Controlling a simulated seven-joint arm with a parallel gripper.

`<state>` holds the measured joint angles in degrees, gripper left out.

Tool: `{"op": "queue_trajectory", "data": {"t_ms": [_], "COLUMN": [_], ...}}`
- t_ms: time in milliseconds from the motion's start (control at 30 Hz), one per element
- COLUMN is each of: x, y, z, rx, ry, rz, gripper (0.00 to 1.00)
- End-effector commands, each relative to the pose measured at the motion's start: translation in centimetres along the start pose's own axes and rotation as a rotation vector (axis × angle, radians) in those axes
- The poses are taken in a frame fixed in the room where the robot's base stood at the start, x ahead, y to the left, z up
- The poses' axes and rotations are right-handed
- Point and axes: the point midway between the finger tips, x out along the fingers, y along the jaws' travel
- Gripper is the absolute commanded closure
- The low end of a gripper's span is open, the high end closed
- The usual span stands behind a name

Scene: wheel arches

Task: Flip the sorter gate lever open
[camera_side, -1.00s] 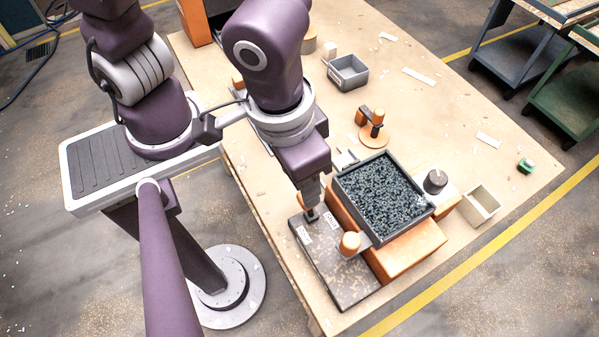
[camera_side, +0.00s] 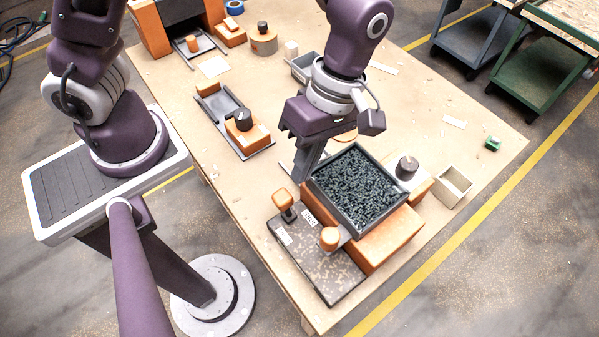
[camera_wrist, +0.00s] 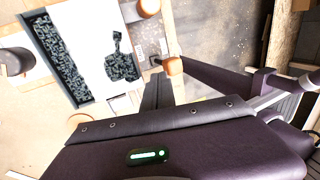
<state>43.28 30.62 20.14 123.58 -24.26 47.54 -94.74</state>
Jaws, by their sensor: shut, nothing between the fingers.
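A speckled dark plate (camera_side: 318,266) with small white labels sits at the table's near edge. At its back left corner a lever with an orange knob (camera_side: 283,198) stands on a short dark shaft. A second orange knob (camera_side: 330,238) is at the plate's right side, beside the bin. My gripper (camera_side: 302,180) is behind the first knob, left of the bin, its tips partly hidden. In the wrist view my gripper's dark fingers (camera_wrist: 157,90) are together and empty, close to an orange knob (camera_wrist: 172,66). I cannot tell from the labels which position is open.
A grey bin (camera_side: 357,188) of dark bits rests on an orange block (camera_side: 388,240), right of the plate. A pale open box (camera_side: 453,186) and a dark knob (camera_side: 407,165) lie beyond it. Another orange fixture (camera_side: 247,135) stands left of my gripper. Table space left of the plate is clear.

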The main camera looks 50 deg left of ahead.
Motion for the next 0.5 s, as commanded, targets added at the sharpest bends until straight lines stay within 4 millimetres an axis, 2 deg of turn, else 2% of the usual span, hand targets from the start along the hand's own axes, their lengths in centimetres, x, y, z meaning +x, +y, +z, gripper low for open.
{"op": "queue_trajectory", "data": {"t_ms": [100, 200, 500], "x": [1.6, 2.2, 2.5], "y": [0.0, 0.0, 0.0], "z": [0.0, 0.0, 0.0], "rx": [0.000, 0.000, 0.001], "ry": [0.001, 0.000, 0.000], "rz": [-0.003, 0.000, 0.001], "gripper": [1.00, 1.00, 1.00]}}
